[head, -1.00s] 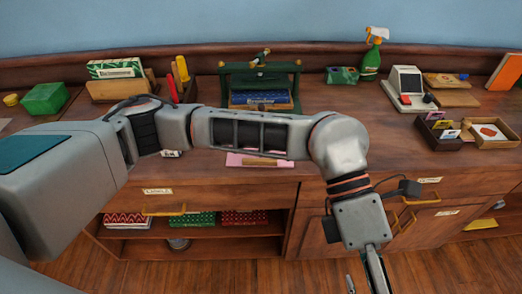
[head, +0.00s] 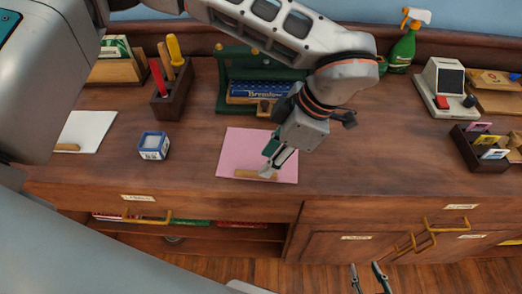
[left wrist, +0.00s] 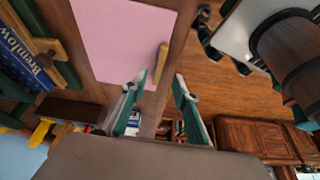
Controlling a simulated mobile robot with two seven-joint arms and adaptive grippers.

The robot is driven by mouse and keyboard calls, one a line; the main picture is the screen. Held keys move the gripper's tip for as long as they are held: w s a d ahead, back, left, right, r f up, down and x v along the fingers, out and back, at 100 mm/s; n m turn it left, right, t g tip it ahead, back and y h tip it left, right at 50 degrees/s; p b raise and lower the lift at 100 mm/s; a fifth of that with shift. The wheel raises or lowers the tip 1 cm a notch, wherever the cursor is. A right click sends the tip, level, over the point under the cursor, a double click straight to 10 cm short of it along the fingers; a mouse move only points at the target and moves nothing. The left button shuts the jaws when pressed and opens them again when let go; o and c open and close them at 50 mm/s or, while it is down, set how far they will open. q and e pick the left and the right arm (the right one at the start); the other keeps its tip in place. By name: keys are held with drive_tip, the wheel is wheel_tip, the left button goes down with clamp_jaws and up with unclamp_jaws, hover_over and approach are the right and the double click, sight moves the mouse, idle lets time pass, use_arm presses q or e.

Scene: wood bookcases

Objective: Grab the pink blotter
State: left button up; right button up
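The pink blotter (head: 242,150) lies flat on the wooden counter, with a wooden strip (head: 250,175) along its front edge. My left gripper (head: 271,167) is over the blotter's front right part, close to the strip, and its forearm reaches over from the upper left. In the left wrist view the blotter (left wrist: 120,35) and its strip (left wrist: 161,63) are beyond the left gripper (left wrist: 160,82), whose fingers are apart with nothing between them. Whether the fingertips touch the blotter is unclear. My right gripper (head: 367,270) shows at the bottom edge, fingers apart and empty, in front of the cabinet.
A blue and white block (head: 153,146) and a white pad (head: 84,131) are left of the blotter. A green stand (head: 232,80) with a blue box is behind it. A card terminal (head: 447,82) and card box (head: 482,152) stand to the right. Counter right of the blotter is clear.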

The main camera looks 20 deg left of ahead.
sight(257, 172)
use_arm(q)
drive_tip(key=shift+s+a+f, duration=0.1)
drive_tip(key=shift+a+f, duration=0.1)
drive_tip(key=shift+f, duration=0.25)
drive_tip(key=x, duration=0.3)
drive_tip(key=shift+a+f, duration=0.15)
drive_tip(key=shift+a, duration=0.1)
drive_tip(key=shift+a+f, duration=0.15)
drive_tip(key=shift+f, duration=0.45)
use_arm(e)
drive_tip(key=shift+w+r, duration=0.15)
drive_tip(key=shift+w, duration=0.25)
drive_tip(key=shift+s, duration=0.15)
use_arm(q)
clamp_jaws()
use_arm(e)
drive_tip(key=shift+f, duration=0.2)
